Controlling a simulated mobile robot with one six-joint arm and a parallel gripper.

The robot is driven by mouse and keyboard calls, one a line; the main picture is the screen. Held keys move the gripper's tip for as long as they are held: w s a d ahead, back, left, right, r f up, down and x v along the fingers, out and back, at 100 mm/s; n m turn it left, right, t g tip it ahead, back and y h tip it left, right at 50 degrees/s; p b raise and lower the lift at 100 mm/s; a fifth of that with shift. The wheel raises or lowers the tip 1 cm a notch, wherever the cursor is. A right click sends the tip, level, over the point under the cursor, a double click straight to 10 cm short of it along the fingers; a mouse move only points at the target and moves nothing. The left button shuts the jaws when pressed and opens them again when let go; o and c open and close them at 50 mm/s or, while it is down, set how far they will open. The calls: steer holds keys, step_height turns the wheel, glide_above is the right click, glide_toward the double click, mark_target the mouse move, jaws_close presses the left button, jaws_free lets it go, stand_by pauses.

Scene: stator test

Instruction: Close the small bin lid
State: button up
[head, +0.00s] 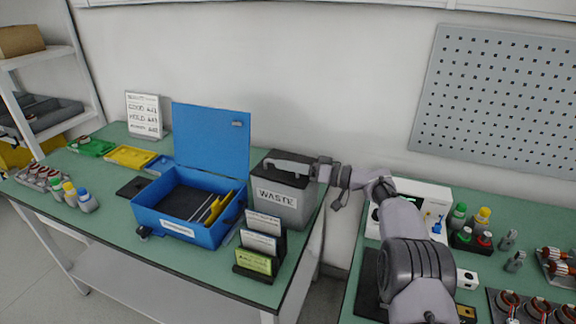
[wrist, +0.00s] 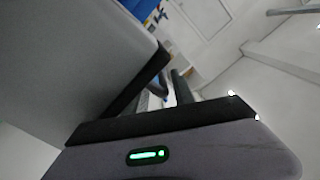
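The small bin (head: 283,206) is a grey box labelled WASTE, standing at the right end of the left bench. Its top is dark, with a lighter grey strip (head: 290,168) across it that seems to be part of the lid; how far the lid stands open I cannot tell. My gripper (head: 318,170) is at the bin's upper right edge, reaching in from the right; contact is unclear. In the wrist view, my gripper's two dark fingers (wrist: 167,92) show a gap with nothing seen between them. A large grey surface (wrist: 75,55), probably the bin, fills the upper left.
A blue box (head: 190,208) with its lid raised stands left of the bin. A card holder (head: 262,245) stands in front of the bin. A gap separates the left bench from the right bench, which carries bottles (head: 458,215) and parts. A pegboard (head: 500,100) hangs behind.

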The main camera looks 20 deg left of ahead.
steer(key=shift+d, duration=0.1)
steer(key=d+p, duration=0.3)
steer(key=d, duration=1.4)
steer(key=shift+w+p, duration=0.4)
steer(key=shift+w, duration=0.05)
steer(key=shift+d, duration=0.1)
